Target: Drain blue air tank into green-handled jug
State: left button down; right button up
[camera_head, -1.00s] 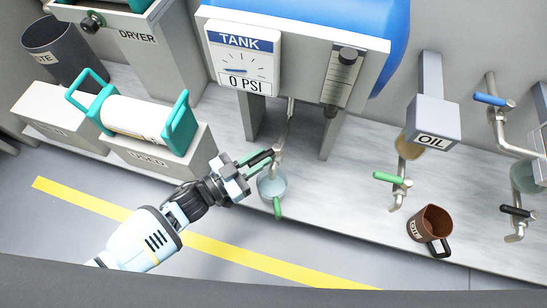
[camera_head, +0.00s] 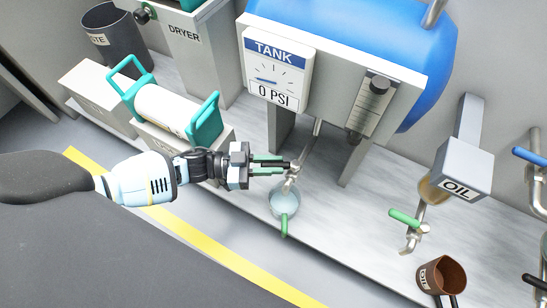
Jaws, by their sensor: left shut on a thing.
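The blue air tank (camera_head: 385,40) sits at the top behind a grey panel, and its gauge (camera_head: 278,72) reads 0 PSI. A drain tap (camera_head: 293,172) with a dark lever (camera_head: 279,166) hangs on a pipe below the tank. The green-handled jug (camera_head: 284,201), clear with bluish contents or tint, stands under the tap with its green handle toward me. My left gripper (camera_head: 268,166) is at the tap, its green fingers shut on the dark lever, above and left of the jug. The liquid level in the jug is hard to tell. My right gripper is not visible.
A dryer (camera_head: 184,60), a dark waste bin (camera_head: 112,38) and a white cylinder with teal handles (camera_head: 165,108) stand to the left. An oil dispenser (camera_head: 464,172) with a green-lever tap (camera_head: 407,219) and a brown jug (camera_head: 443,276) are to the right.

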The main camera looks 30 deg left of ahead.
pick_arm(q)
jog(key=c, duration=1.3)
grip_release()
jog(key=shift+p+v, duration=0.75)
jog(key=shift+v, duration=3.2)
